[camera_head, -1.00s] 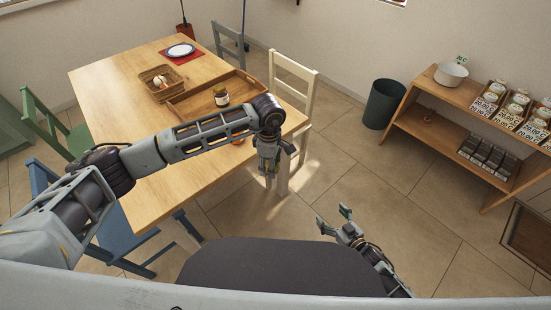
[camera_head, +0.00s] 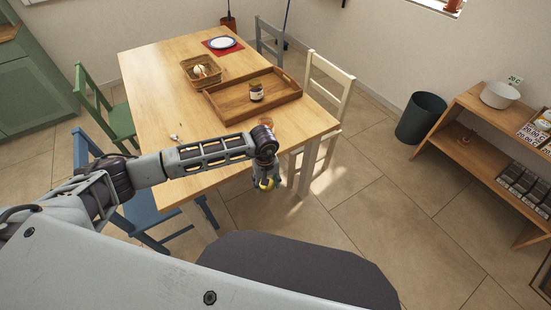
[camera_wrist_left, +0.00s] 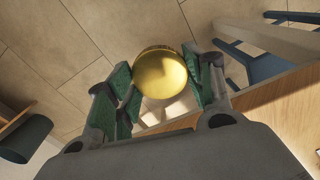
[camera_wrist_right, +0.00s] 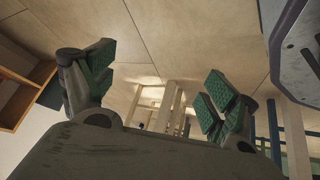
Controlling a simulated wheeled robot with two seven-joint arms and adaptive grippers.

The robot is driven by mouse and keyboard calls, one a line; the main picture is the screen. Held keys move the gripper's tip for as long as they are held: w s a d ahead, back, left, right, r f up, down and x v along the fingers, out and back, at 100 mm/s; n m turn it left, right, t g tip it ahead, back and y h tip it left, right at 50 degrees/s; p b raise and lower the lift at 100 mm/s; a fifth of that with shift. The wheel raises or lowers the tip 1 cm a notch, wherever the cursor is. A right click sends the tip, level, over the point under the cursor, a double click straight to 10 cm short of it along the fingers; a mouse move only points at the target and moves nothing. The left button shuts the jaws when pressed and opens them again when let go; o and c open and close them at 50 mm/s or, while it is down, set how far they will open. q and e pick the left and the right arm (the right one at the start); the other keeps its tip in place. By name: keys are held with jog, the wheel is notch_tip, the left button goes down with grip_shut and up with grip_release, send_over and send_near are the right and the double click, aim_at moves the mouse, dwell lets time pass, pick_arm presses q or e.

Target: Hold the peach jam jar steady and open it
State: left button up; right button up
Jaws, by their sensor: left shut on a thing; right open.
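The table (camera_head: 150,75) also bears the tray (camera_head: 225,108), a basket (camera_head: 201,72), a plate (camera_head: 222,42) and an orange thing (camera_head: 267,122) near my left wrist. A cream chair (camera_head: 328,95), dark bin (camera_head: 421,118) and shelf (camera_head: 468,150) stand right. Floor between is clear.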

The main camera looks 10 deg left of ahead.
pick_arm(q)
jog(key=s+a+f+m, duration=0.3)
jog(key=a+f+m, duration=0.2)
jog(key=a+m, duration=0.1)
jog(key=shift+s+a+f, duration=0.2)
jog(key=shift+s+a, duration=0.05)
jog(key=shift+a, duration=0.3)
pick_arm(e)
jog(key=s+f+g, duration=0.2)
jog(key=s+f, duration=0.2)
jog(key=s, duration=0.6)
jog(key=s+f+g+h, duration=0.1)
jog(key=s+f+g, duration=0.2)
jog(key=s, duration=0.6)
notch_tip(320, 180, down, 2)
jog(key=shift+s+a+f+m, duration=0.1)
jog(key=shift+s+a+m, duration=0.15)
jog(key=shift+s+m, duration=0.1)
